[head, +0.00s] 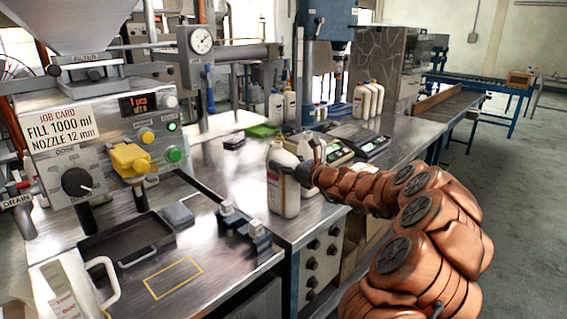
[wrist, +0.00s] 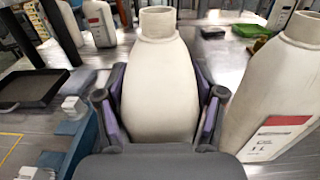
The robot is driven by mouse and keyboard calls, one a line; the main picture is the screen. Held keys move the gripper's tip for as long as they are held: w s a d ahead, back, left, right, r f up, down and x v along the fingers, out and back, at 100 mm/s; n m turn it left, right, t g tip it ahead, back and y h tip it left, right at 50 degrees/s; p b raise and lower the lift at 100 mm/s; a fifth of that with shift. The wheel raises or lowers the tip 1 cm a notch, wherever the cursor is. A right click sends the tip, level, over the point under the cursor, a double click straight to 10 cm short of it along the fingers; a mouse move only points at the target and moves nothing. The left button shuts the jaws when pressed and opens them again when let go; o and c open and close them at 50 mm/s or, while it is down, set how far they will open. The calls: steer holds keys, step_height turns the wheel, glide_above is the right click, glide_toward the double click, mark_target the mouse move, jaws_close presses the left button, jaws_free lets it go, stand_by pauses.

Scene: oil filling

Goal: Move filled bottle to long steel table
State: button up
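A white bottle (head: 283,190) with a red-and-white label is upright at the near edge of the steel table (head: 240,190). Its open neck and plain side fill the middle of the wrist view (wrist: 158,90). My gripper (head: 308,173) comes in from the right at the bottle's upper body. In the wrist view the purple finger pads (wrist: 160,108) lie along both sides of the bottle and appear to touch it. I cannot tell whether its base touches the steel. A second white labelled bottle (wrist: 275,110) stands close by on the right, partly hidden in the head view (head: 309,146).
The filling machine (head: 110,120) with a yellow nozzle and black tray (head: 130,245) is at left. A white jug (head: 70,290) stands in front. Bare steel lies left of the bottle.

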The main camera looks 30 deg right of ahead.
steer(key=shift+o, duration=1.3)
steer(key=shift+d+r, duration=0.1)
steer(key=shift+r, duration=0.05)
steer(key=v, duration=1.2)
